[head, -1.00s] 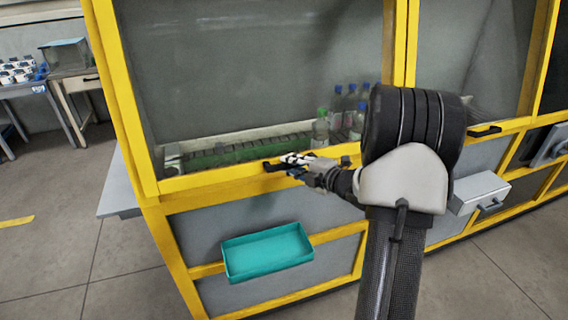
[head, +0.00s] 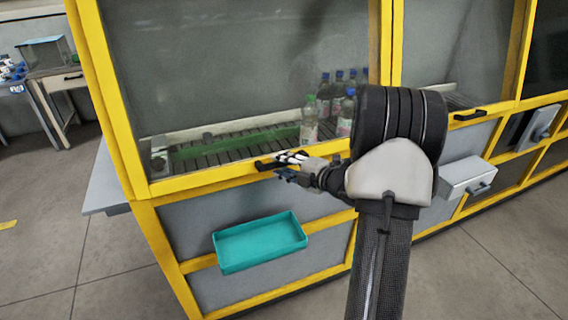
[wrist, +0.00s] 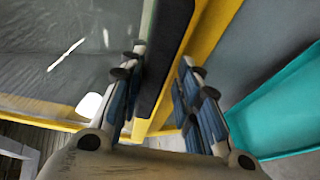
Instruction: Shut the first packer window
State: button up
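The first packer window (head: 240,75) is the large grey pane in a yellow frame at the left of the machine. Its black handle (head: 267,164) lies along the lower yellow rail. I cannot tell from here whether the window stands slightly ajar. My gripper (head: 287,162) is at the handle. In the wrist view the black handle (wrist: 167,55) lies between the two finger sets of my gripper (wrist: 160,95), closer to the left one. A gap shows at the right fingers, so the gripper looks open around the handle. Contact is not clear.
A teal tray (head: 261,243) sticks out below the window. Several bottles (head: 310,125) stand behind the pane by a conveyor. A second window (head: 455,45) with its own black handle (head: 470,115) is to the right. A grey box (head: 468,177) juts out below it. Floor at left is free.

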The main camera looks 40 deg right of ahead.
jog(key=shift+o, duration=0.9)
jog(key=shift+r, duration=0.1)
jog(key=shift+s+r, duration=0.1)
jog(key=shift+s, duration=0.1)
jog(key=v, duration=1.1)
jog(key=shift+s, duration=0.3)
